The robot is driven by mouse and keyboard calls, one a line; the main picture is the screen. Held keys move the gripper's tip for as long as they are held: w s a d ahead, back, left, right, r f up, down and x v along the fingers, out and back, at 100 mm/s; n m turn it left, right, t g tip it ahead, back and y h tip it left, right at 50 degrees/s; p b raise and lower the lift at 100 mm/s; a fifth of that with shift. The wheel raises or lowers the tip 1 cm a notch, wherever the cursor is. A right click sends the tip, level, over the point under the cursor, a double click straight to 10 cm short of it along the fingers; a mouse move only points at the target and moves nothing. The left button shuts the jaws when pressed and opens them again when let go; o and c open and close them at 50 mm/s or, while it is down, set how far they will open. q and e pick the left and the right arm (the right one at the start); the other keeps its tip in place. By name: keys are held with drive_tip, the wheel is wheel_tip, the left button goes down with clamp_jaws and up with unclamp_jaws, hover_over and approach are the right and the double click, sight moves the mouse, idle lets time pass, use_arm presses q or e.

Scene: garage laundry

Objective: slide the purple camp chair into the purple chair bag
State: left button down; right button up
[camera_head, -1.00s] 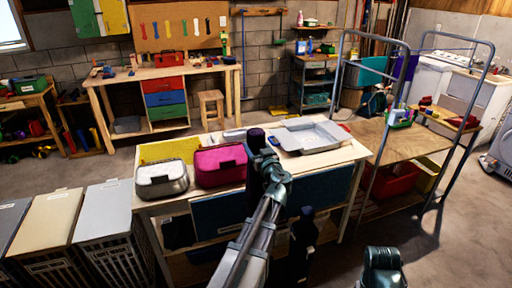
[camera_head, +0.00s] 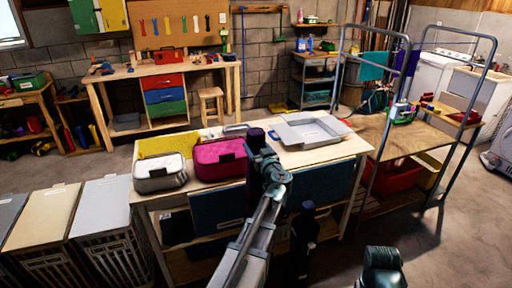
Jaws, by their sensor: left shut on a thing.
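My left gripper (camera_head: 262,158) is shut on a dark purple, rolled upright thing, which looks like the camp chair (camera_head: 256,135). Its round top stands above the jaws, and its lower part is largely hidden by my arm. It is in front of the near side of the wooden table. A second dark upright thing (camera_head: 303,240) stands lower, just right of my left forearm; it may be the chair bag, but its colour and opening are unclear. It appears apart from the held roll.
The wooden table (camera_head: 345,150) carries a magenta case (camera_head: 218,160), a grey-lidded case (camera_head: 160,173) and a grey tray (camera_head: 310,130). Hampers (camera_head: 100,210) stand at left. A wheeled cart (camera_head: 425,135) stands at right.

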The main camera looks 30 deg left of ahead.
use_arm(q)
drive_tip(key=shift+f+b, duration=14.1)
drive_tip(key=shift+f, duration=0.2)
wheel_tip(320, 180, down, 14)
drive_tip(key=b, duration=1.3)
drive_tip(key=shift+r+b, duration=0.25)
drive_tip(key=shift+b, duration=0.05)
drive_tip(key=shift+f, duration=0.2)
drive_tip(key=shift+f+b, duration=0.15)
drive_tip(key=shift+b, duration=0.15)
unclamp_jaws()
